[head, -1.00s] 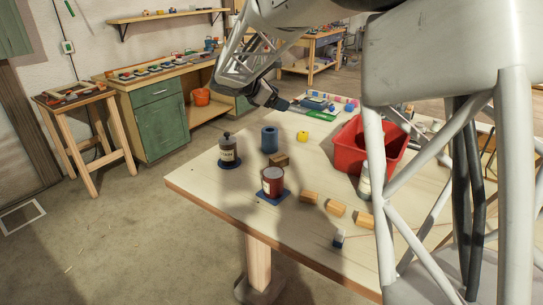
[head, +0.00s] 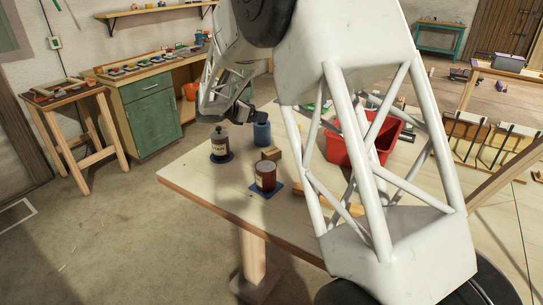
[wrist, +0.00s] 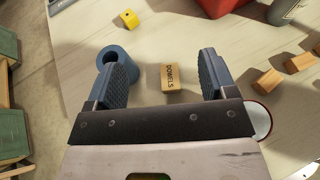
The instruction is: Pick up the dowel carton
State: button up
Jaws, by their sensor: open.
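The dowel carton (wrist: 174,77) is a small tan block with dark lettering reading "DOWELS". It lies on the pale wooden table (head: 205,185); in the head view the carton (head: 271,153) sits between the blue cylinder and the red can. My gripper (wrist: 168,80) is open in the wrist view, its two blue-grey pads on either side of the carton in the picture, with nothing between them. The carton shows beyond the fingertips and looks untouched. In the head view my gripper (head: 243,112) hangs above the table, left of the blue cylinder.
A hollow blue cylinder (wrist: 121,65) stands close left of the carton. A red bin (head: 345,150) is to the right. Wooden blocks (wrist: 300,62) and a yellow piece (wrist: 129,19) lie around.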

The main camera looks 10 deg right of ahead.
send_near(269, 152)
jog(key=x, duration=0.3)
jog(key=shift+w+d, duration=0.15)
jog(key=shift+d, duration=0.25)
jog(key=shift+x, duration=1.25)
jog(key=shift+x, duration=2.6)
jog(key=shift+w+a+f, duration=0.1)
